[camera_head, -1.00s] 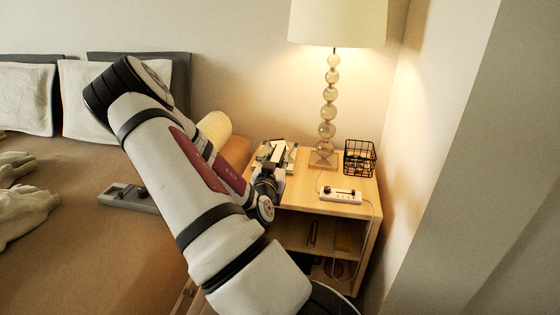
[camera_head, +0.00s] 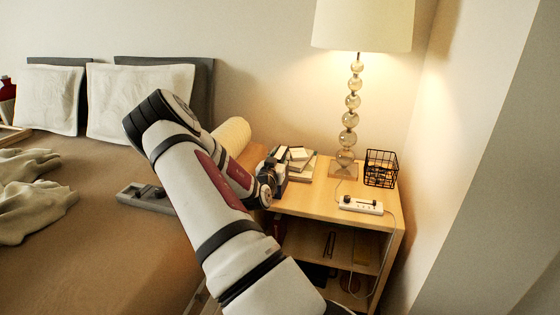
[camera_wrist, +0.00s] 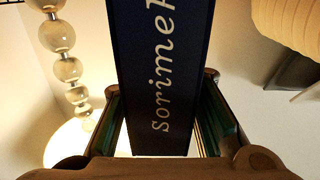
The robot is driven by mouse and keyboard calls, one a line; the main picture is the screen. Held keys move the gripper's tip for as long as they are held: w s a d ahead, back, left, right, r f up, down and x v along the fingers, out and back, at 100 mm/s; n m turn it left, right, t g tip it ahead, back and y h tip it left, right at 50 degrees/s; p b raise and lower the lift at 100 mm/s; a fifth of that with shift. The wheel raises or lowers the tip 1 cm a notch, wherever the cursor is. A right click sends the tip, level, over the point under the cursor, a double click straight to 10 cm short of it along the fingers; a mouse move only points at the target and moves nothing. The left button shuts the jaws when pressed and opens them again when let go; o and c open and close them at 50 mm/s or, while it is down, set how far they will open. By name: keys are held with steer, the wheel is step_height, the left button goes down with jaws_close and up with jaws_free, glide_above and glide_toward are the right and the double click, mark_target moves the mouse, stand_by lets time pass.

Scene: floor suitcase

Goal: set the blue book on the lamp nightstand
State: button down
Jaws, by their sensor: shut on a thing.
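The blue book (camera_wrist: 160,60) fills the middle of the wrist view, a dark blue cover with pale lettering. My gripper (camera_wrist: 160,85) is shut on it, with one finger along each side. In the head view my gripper (camera_head: 272,172) is at the left side of the lamp nightstand (camera_head: 318,204); I cannot clearly make out the book there. The nightstand is light wood with open shelves. The lamp (camera_head: 349,120), with a stem of glass balls, stands at its back and also shows in the wrist view (camera_wrist: 66,70).
A stack of books (camera_head: 302,165) lies on the nightstand beside my gripper. A black wire basket (camera_head: 381,168) and a white power strip (camera_head: 361,204) take up its right part. Bare top shows in front. The bed (camera_head: 95,250) is at left.

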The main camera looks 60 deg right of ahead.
steer(key=shift+f, duration=0.2)
steer(key=c, duration=1.7)
jaws_free()
steer(key=shift+f, duration=0.15)
steer(key=o, duration=0.5)
steer(key=shift+c, duration=0.2)
